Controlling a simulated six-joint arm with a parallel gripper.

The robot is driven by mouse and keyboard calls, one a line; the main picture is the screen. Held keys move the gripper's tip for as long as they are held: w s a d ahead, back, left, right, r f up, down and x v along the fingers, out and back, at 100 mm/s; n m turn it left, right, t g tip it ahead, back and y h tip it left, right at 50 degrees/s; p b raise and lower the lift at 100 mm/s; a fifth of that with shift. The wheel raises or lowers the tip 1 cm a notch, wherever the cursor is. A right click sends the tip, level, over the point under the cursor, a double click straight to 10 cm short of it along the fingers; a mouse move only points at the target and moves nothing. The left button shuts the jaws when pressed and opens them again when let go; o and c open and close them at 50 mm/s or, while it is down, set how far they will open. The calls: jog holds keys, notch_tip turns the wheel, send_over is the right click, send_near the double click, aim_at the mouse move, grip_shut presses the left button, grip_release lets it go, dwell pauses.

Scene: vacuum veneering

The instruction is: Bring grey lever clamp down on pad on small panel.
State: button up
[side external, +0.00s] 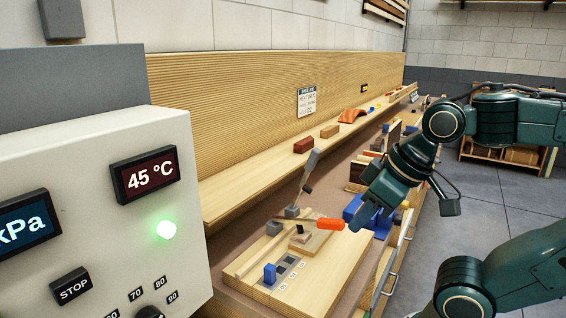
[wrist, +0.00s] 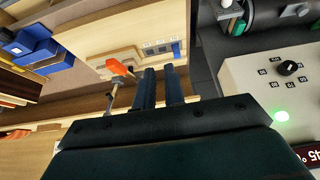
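The grey lever clamp (side external: 313,160) stands at the back of the wooden board in the side view, with its lever raised and tilted and a dark tip hanging off it. The small panel (side external: 318,243) lies flat in front of its grey base, with a small dark-topped pad (side external: 302,231) on it. The clamp is clear of the pad. In the wrist view my gripper (wrist: 160,72) shows two parallel fingers with a narrow empty gap.
The orange handle (wrist: 118,68) is just left of my fingertips in the wrist view. A blue block (side external: 270,274) stands at the board's front. A blue box (side external: 352,208) lies behind my gripper. A control panel (side external: 80,200) fills the left.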

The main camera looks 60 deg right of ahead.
jog(key=o, duration=0.6)
jog(key=shift+w+d+r, duration=0.1)
jog(key=shift+w+r, duration=0.15)
jog(key=shift+r, duration=0.05)
notch_tip(320, 180, up, 12)
jog(key=g, duration=0.5)
send_over(313, 161)
jog(key=shift+w+d+r+g, duration=0.15)
jog(key=shift+w+d+g, duration=0.2)
jog(key=shift+d, duration=0.3)
jog(key=shift+f, duration=0.25)
jog(key=shift+f, duration=6.7)
grip_shut()
